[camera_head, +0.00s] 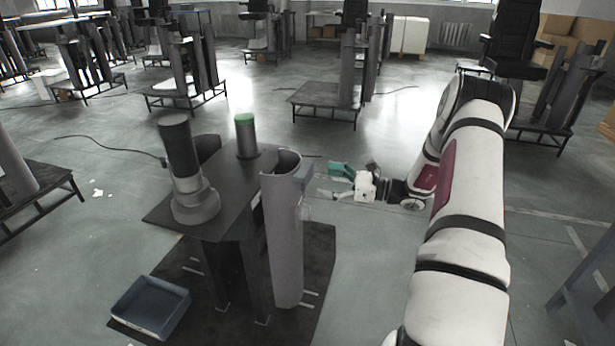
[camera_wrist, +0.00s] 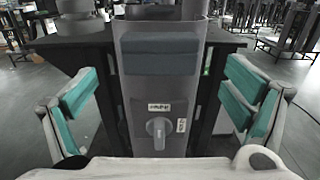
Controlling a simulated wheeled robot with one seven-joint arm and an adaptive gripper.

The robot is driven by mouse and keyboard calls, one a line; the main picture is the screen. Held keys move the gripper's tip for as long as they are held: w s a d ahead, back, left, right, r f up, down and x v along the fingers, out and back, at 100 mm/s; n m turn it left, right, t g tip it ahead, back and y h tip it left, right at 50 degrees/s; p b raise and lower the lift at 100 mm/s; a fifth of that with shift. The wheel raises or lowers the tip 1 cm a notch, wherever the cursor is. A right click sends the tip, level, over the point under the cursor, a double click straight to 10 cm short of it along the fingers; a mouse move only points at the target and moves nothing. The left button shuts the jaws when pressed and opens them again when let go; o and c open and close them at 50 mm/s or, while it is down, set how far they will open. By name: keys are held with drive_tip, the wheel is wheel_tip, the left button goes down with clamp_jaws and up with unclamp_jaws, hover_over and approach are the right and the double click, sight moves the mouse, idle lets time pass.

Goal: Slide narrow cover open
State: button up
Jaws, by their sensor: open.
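A tall, narrow grey cover (camera_head: 285,240) stands upright at the right side of the dark stand, with a curved open top. In the wrist view a narrow grey panel (camera_wrist: 135,100) faces me, with a dark blue-grey block (camera_wrist: 160,57) across its upper part. A round grey knob (camera_wrist: 159,130) with a raised grip and small white labels is lower on it. My gripper (camera_head: 333,182) is to the right of the cover, apart from it. Its teal-padded fingers are open and empty, one on each side of the panel in the wrist view (camera_wrist: 160,105).
The dark stand (camera_head: 235,190) carries a grey-black cylinder (camera_head: 181,150) and a green-topped cylinder (camera_head: 247,137). A blue-grey bin (camera_head: 150,307) lies on the dark floor mat (camera_head: 318,265). Other stands are farther back. The floor behind my gripper is clear.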

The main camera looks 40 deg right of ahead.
sight(309, 177)
drive_tip(key=x, duration=0.5)
drive_tip(key=shift+w+a, duration=0.25)
drive_tip(key=shift+w, duration=0.05)
drive_tip(key=c, duration=1.7)
drive_tip(key=v, duration=0.7)
drive_tip(key=o, duration=1.7)
